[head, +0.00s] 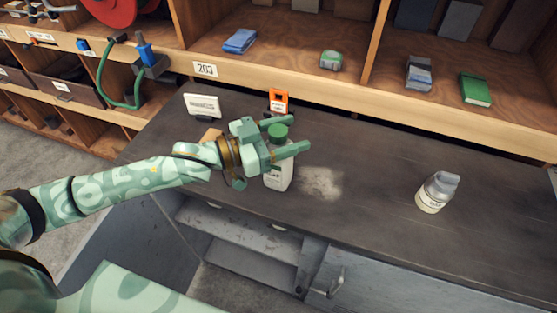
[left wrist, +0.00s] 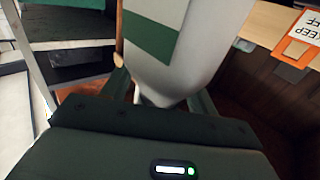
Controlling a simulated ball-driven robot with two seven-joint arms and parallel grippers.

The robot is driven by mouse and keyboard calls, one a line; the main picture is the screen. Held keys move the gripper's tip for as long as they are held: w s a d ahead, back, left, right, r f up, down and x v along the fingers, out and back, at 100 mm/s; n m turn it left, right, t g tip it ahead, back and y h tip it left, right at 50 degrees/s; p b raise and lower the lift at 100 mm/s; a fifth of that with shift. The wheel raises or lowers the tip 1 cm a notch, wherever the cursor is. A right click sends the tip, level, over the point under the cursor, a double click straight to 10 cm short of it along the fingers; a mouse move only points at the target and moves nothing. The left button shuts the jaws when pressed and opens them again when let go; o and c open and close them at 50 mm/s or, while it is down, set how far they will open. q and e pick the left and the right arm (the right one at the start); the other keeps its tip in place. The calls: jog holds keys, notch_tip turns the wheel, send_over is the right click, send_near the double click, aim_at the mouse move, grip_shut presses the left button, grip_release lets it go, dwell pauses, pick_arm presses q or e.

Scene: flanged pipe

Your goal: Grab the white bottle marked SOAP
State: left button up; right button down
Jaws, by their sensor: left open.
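A white bottle with a green cap (head: 280,178) stands upright on the dark worktop (head: 365,190). My left gripper (head: 287,134) is open, with one finger on each side of the bottle's upper part. In the left wrist view the pale bottle (left wrist: 195,45) with a green band fills the space between the fingers; whether they touch it I cannot tell. A second whitish bottle with a grey cap (head: 437,193) stands farther right, apart from the gripper. I cannot read SOAP on either bottle. My right gripper is not in view.
An orange sign (head: 278,100) stands just behind the bottle, and it also shows in the left wrist view (left wrist: 304,32). A white sign (head: 202,104) stands at the back left. Wooden shelves (head: 290,82) border the worktop. The top between the bottles is clear except for a pale powdery patch (head: 322,183).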

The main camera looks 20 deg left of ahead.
pick_arm(q)
jog(key=shift+s, duration=0.1)
grip_shut()
dwell(0.3)
